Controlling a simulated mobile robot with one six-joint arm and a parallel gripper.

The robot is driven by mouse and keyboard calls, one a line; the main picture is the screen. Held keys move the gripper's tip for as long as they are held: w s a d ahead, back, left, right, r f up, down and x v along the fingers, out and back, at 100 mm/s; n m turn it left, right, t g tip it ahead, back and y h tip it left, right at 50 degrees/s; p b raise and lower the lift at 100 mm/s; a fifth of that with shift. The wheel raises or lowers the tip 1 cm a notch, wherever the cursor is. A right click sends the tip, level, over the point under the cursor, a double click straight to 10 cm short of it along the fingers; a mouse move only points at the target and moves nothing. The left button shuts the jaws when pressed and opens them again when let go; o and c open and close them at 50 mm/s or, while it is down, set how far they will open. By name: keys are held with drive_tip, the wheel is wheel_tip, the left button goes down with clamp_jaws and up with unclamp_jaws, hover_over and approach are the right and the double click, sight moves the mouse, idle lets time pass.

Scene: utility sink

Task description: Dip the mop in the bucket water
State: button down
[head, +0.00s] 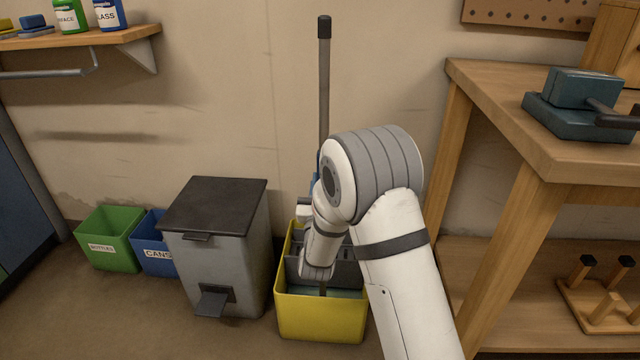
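The mop's grey handle (324,90) with a black top end stands nearly upright against the wall side in the head view. Its lower shaft goes down into the yellow bucket (318,318), and the mop head is hidden in the bucket. Water (345,293) shows inside the bucket, with a grey wringer part at the back. My gripper is at the handle behind my white arm, just above the bucket. Only a bit of white and blue shows there, and the fingers are hidden, so I cannot tell whether they are closed on the handle.
A grey pedal bin (217,245) stands left of the bucket. Blue (153,247) and green (108,240) recycling bins are farther left. A wooden workbench (545,165) with a vise (575,103) is on the right. A wall shelf (80,38) holds bottles. Floor is clear in front at left.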

sight(324, 91)
drive_tip(key=shift+r, duration=0.1)
wheel_tip(324, 91, up, 24)
drive_tip(key=p, duration=1)
idle(0.3)
drive_tip(key=shift+s, duration=0.1)
idle(0.9)
